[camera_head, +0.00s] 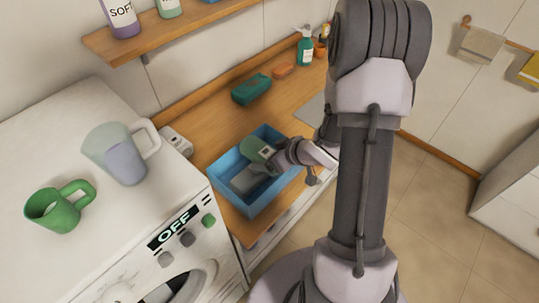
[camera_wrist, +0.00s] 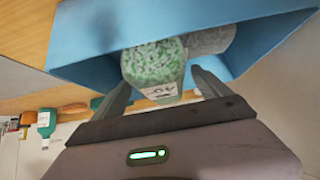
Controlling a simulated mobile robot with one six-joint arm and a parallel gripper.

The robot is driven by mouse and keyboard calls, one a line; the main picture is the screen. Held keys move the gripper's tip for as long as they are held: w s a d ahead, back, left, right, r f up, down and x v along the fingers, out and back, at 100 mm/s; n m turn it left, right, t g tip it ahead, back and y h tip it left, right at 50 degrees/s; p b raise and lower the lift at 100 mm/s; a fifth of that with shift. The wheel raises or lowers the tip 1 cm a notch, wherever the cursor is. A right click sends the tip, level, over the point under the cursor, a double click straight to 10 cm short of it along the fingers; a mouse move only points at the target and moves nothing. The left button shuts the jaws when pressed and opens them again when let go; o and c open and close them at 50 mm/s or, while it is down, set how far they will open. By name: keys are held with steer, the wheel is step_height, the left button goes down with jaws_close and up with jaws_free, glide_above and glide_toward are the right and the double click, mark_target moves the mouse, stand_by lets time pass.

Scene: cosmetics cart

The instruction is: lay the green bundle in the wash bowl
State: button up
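The green bundle (camera_head: 258,148), speckled with a pale paper label, shows at the blue wash bowl (camera_head: 228,196), near its far right side. In the wrist view the bundle (camera_wrist: 152,62) lies inside the bowl's outline, beside a grey bundle (camera_wrist: 208,40). The grey bundle (camera_head: 244,182) lies in the bowl. My gripper (camera_head: 277,158) reaches over the bowl's right side. In the wrist view its fingers (camera_wrist: 160,82) stand apart on either side of the green bundle's labelled end, with narrow gaps. Whether the bundle rests on the bowl's floor or on the grey bundle cannot be told.
The bowl stands on a wooden counter (camera_head: 214,146) beside a white washing machine (camera_head: 113,246). A green mug (camera_head: 55,212) and a clear jug (camera_head: 122,158) stand on the machine.

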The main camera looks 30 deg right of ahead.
steer(key=shift+r, duration=0.35)
steer(key=p+v, duration=0.5)
steer(key=v, duration=0.7)
steer(key=w+d+r+m+h, duration=0.25)
steer(key=d+r+h, duration=0.2)
steer(key=r, duration=0.35)
steer(key=s+a+r+m+g+h, duration=0.15)
steer(key=s+a+r+m, duration=0.3)
steer(key=a+r, duration=0.45)
steer(key=s+a+r+m+g+y, duration=0.1)
steer(key=s+a+r+y, duration=0.15)
steer(key=s+a, duration=0.35)
steer(key=s+a+r+y, duration=0.25)
steer(key=s+a, duration=0.25)
steer(key=a, duration=0.3)
step_height(320, 180, down, 19)
steer(key=b, duration=1.8)
steer(key=shift+b, duration=0.4)
